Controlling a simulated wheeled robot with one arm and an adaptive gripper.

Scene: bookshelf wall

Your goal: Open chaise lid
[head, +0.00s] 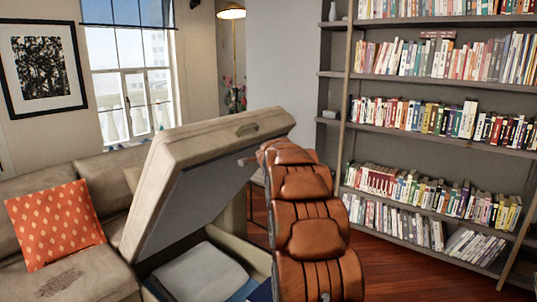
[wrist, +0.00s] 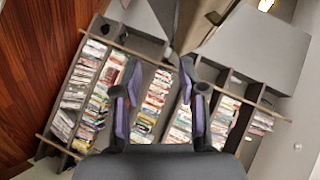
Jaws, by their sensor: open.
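The chaise lid (head: 190,150) is raised at a steep tilt in the head view, with a beige padded top, a grey underside and a handle loop (head: 247,129) near its upper end. Below it the chaise storage box (head: 250,255) stands open, with a folded grey cloth (head: 203,274) and something blue inside. My brown segmented arm reaches up beside the lid's right end; my gripper at its far end is mostly hidden there. In the wrist view my gripper (wrist: 161,65) has its two fingers apart with nothing between them. I cannot tell whether it touches the lid.
The sofa with an orange patterned cushion (head: 55,224) is at the left. A tall bookshelf (head: 430,140) full of books stands at the right and also fills the wrist view (wrist: 150,55). Bare wooden floor (head: 385,268) lies between my arm and the bookshelf.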

